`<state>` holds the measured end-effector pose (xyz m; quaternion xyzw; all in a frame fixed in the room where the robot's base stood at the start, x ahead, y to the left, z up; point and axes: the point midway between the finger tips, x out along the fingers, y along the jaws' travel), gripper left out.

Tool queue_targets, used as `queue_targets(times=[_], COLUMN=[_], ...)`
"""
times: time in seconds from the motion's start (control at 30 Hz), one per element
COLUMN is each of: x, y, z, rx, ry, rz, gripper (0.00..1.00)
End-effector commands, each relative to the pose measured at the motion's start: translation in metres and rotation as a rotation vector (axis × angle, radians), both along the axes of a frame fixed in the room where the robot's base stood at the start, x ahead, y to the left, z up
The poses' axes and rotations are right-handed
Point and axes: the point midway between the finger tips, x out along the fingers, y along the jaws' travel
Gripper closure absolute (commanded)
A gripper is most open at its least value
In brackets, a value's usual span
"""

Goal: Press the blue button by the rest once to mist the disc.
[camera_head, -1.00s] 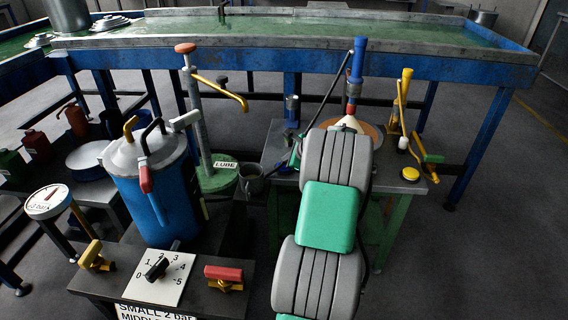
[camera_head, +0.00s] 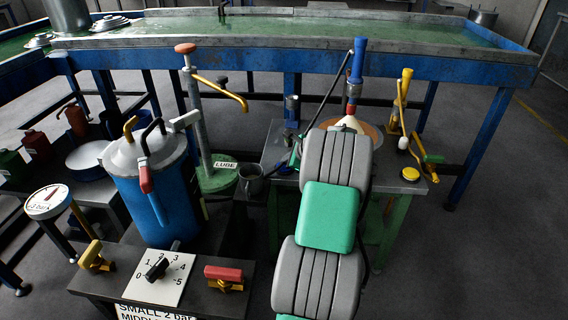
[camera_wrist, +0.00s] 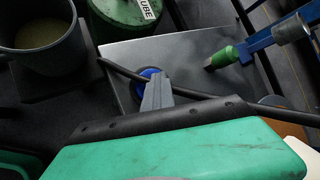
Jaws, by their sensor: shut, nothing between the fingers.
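The blue button (camera_wrist: 149,73) sits on a grey metal plate (camera_wrist: 190,50) in the wrist view. My gripper (camera_wrist: 155,84) is shut and empty, its fingertips overlapping the lower part of the button; I cannot tell whether they touch it. The orange-brown disc (camera_head: 372,132) lies behind my arm, below an upright blue-handled tool with a red and pale tip (camera_head: 354,85). A blue bar with a green end (camera_wrist: 226,57) is right of the button in the wrist view.
A dark mug (camera_wrist: 40,38) and a green LUBE base (camera_wrist: 122,15) stand left of the button. A dark rod (camera_wrist: 210,100) crosses close to my gripper. A yellow button (camera_head: 410,174) is at the table's right edge. A blue tank (camera_head: 150,195) stands at left.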

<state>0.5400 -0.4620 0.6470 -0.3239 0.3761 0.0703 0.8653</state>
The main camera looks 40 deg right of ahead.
Motion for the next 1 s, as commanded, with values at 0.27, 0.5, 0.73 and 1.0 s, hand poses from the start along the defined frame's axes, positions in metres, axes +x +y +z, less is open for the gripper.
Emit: queue_targets(times=[0.27,0.5,0.73,1.0], x=[0.000,-0.001,-0.001,-0.002], y=[0.000,0.001,0.001,0.002], z=[-0.002,-0.005,-0.012,-0.013], rx=[0.002,0.003,0.004,0.008], ry=[0.002,0.003,0.004,0.008], rz=[0.000,0.000,-0.001,-0.002], gripper=[1.00,1.00,1.00,1.00])
